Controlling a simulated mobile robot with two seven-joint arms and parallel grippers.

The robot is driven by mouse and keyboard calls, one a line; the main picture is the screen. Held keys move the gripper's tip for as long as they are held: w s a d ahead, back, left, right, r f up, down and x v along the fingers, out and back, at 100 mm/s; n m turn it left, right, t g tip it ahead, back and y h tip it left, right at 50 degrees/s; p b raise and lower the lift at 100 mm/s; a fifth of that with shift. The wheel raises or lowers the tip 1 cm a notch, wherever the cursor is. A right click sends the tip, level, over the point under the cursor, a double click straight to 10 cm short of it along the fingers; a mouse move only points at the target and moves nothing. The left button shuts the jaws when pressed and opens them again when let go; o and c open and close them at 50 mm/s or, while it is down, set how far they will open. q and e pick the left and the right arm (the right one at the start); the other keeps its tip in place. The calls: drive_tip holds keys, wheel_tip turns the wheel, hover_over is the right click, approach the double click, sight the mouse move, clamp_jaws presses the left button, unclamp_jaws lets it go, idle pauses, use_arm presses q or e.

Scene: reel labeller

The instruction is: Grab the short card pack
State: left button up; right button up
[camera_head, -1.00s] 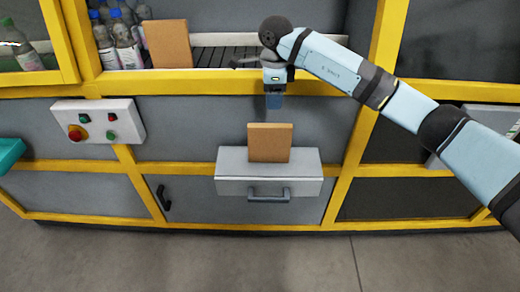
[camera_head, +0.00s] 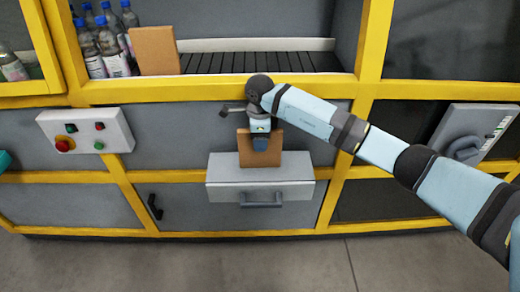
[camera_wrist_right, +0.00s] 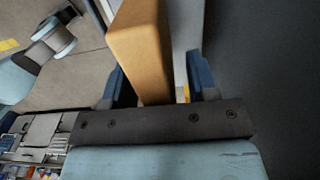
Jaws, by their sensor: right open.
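A short brown card pack (camera_head: 272,160) stands upright on top of the grey drawer unit (camera_head: 220,166). My right gripper (camera_head: 261,143) is open, pointing down in front of and over the upper part of this pack. In the right wrist view the pack (camera_wrist_right: 142,45) reaches between the two open blue fingers (camera_wrist_right: 160,85), nearer to the left finger, with a gap to the right one.
Another brown pack (camera_head: 154,50) stands on the shelf at upper left, beside several bottles (camera_head: 105,45). A dark slatted conveyor (camera_head: 255,62) lies behind the yellow frame. A button panel (camera_head: 85,130) is on the left, a grey handled box (camera_head: 470,140) on the right.

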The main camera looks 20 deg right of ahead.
drive_tip(key=c, duration=0.9)
clamp_jaws()
drive_tip(key=shift+r, duration=0.1)
